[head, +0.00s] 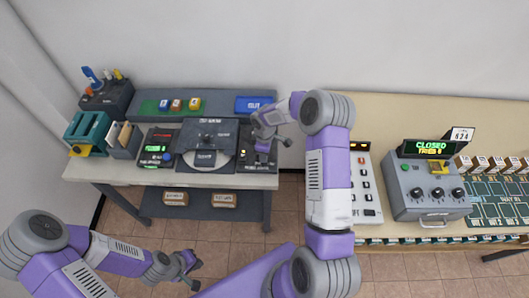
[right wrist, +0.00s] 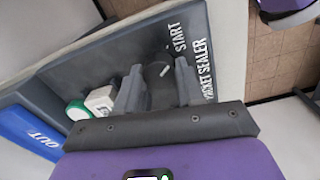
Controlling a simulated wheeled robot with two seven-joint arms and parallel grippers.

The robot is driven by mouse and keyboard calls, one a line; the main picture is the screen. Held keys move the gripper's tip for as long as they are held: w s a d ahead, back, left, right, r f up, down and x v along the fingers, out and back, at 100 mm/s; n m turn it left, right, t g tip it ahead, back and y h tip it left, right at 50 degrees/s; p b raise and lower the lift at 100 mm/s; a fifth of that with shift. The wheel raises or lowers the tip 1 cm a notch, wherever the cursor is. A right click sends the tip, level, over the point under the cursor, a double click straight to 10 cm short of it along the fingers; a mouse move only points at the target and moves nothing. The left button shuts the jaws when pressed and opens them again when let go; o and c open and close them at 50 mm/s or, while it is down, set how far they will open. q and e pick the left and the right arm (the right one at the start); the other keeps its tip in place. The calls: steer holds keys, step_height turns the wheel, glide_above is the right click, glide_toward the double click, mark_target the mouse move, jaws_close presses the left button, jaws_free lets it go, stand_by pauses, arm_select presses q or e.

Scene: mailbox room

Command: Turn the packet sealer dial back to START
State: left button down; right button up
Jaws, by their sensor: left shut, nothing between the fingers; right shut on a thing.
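The packet sealer (head: 245,178) is a dark panel at the right end of the left-hand bench; its lettering also shows in the right wrist view (right wrist: 205,72). Its dial (right wrist: 158,74) is a small dark knob with a white mark, just below the START lettering; the mark slants up and right. My right gripper (head: 263,147) reaches down over the panel, and in the right wrist view its two grey fingers (right wrist: 158,84) are shut on the dial, one on each side. The fingers partly hide the dial. My left gripper (head: 188,264) is shut and empty, low over the floor.
A grey CLOSED machine (head: 430,190) stands on the right table.

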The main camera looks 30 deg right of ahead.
steer(key=o, duration=1)
steer(key=shift+o, duration=0.2)
steer(key=shift+r, duration=0.1)
step_height(320, 180, up, 7)
steer(key=shift+r, duration=0.2)
